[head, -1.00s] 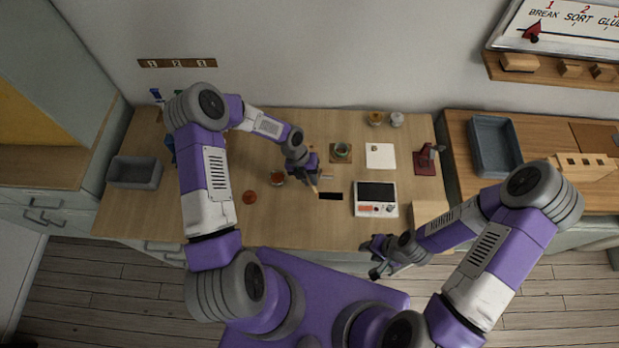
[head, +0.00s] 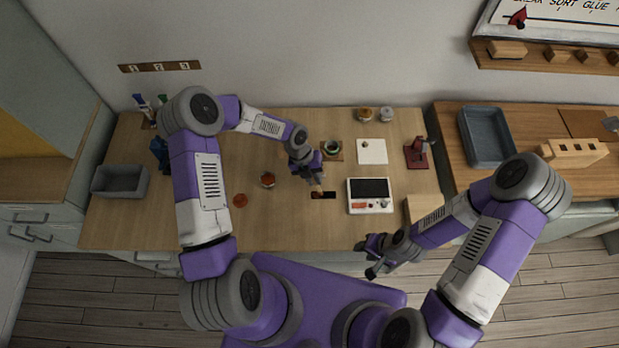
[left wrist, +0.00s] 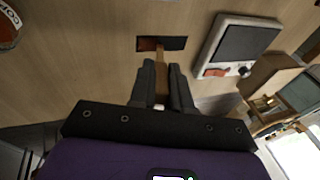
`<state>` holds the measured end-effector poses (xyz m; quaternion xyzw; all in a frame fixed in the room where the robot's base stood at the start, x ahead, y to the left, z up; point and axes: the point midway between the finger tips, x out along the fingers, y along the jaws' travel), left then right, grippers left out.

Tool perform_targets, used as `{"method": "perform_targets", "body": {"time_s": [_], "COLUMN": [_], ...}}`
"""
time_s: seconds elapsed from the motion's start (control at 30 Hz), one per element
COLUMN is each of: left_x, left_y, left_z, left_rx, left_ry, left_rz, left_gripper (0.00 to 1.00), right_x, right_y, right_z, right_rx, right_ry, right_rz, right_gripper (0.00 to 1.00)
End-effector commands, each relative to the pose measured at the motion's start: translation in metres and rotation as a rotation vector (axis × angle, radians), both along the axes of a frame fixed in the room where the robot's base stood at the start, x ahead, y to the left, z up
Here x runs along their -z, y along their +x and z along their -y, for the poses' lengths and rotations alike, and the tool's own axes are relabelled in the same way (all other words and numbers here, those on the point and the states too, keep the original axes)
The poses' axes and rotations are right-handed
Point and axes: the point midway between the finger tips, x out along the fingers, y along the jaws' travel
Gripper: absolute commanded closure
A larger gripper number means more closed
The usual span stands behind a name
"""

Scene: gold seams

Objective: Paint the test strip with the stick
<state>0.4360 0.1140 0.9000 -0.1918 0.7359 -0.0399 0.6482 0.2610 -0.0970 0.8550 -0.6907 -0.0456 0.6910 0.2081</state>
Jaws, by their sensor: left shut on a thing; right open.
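The test strip (head: 330,195) is a small dark rectangle lying flat on the table. In the left wrist view the strip (left wrist: 176,43) has a reddish-brown patch at its left end. My left gripper (head: 313,179) is shut on a thin wooden stick (left wrist: 161,72), just behind the strip in the head view. The stick's far end reaches the strip in the left wrist view; whether it touches cannot be told. My right gripper (head: 369,258) is open and empty, in front of the table's edge.
A green-dark cup (head: 333,148) stands behind. A grey bin (head: 121,181) is at the far left.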

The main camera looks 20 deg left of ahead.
Motion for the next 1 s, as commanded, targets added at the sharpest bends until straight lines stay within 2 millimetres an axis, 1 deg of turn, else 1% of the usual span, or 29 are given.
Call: {"method": "perform_targets", "body": {"time_s": [0.1,0.37,1.0], "left_x": [0.002,0.0,0.003], "left_y": [0.002,0.005,0.012], "left_z": [0.006,0.016,0.043], "left_rx": [0.002,0.002,0.001], "left_ry": [0.001,0.001,0.0], "left_rz": [0.0,0.001,0.001], "left_gripper": [1.0,1.0,1.0], "right_x": [0.006,0.012,0.031], "right_y": [0.0,0.0,0.0], "right_z": [0.0,0.0,0.0], "right_rx": [0.0,0.0,0.0], "right_ry": [0.0,0.0,0.0], "right_rz": [0.0,0.0,0.0], "right_gripper": [0.57,0.57,0.57]}}
